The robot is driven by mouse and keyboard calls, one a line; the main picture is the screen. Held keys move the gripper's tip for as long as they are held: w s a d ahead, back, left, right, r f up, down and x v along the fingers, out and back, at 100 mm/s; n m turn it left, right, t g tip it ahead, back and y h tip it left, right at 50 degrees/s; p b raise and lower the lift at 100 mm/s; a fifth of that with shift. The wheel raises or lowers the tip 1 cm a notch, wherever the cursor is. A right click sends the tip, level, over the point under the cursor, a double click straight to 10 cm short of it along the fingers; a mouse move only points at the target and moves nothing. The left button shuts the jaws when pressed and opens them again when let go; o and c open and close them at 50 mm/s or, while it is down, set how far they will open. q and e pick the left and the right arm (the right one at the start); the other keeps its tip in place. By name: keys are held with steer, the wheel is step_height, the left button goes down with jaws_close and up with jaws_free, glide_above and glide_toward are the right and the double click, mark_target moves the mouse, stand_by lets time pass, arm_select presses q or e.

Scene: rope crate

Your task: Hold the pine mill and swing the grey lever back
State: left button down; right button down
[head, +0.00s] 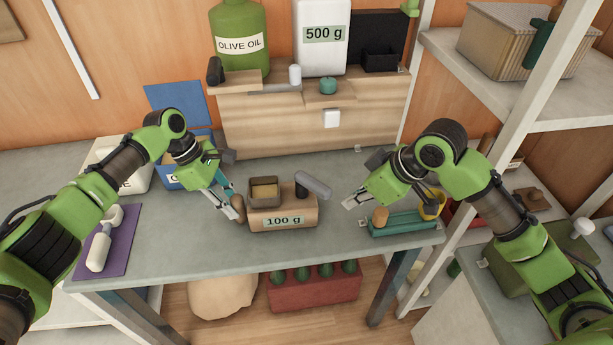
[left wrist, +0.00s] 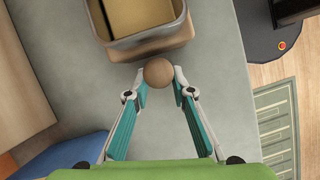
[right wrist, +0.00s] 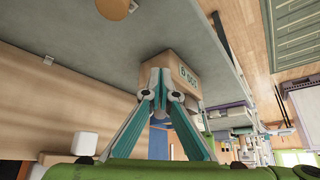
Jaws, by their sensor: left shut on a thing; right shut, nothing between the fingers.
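The pine mill (head: 283,220) is a pale wooden block labelled "100 g" in mid-table, with a square open hopper (head: 264,190) on its left. My left gripper (head: 233,208) is shut on a round brown knob (left wrist: 158,72) at the mill's left side; whether the knob joins the mill is unclear. My right gripper (head: 349,204) is shut and empty, right of the mill and apart from the lever. The right wrist view shows the mill (right wrist: 185,72) beyond its fingertips; the lever is not clear there.
A teal tray (head: 388,230) with a brown-topped piece and a yellow cup (head: 434,207) stands under my right arm. A purple mat (head: 120,218) lies at left. A wooden cabinet (head: 250,130) with olive oil above stands behind. The table in front of the mill is clear.

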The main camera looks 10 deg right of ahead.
mark_target(313, 191)
steer(key=shift+r, duration=0.15)
step_height(313, 191, up, 7)
steer(key=w, duration=0.1)
steer(key=shift+a, duration=0.25)
stand_by(0.8)
stand_by(0.4)
steer(key=shift+w+a+r+g+h, duration=0.7)
steer(key=shift+w+g+h, duration=0.3)
steer(key=shift+w, duration=2)
step_height(313, 191, down, 9)
steer(key=shift+r, duration=0.15)
steer(key=shift+a, duration=0.1)
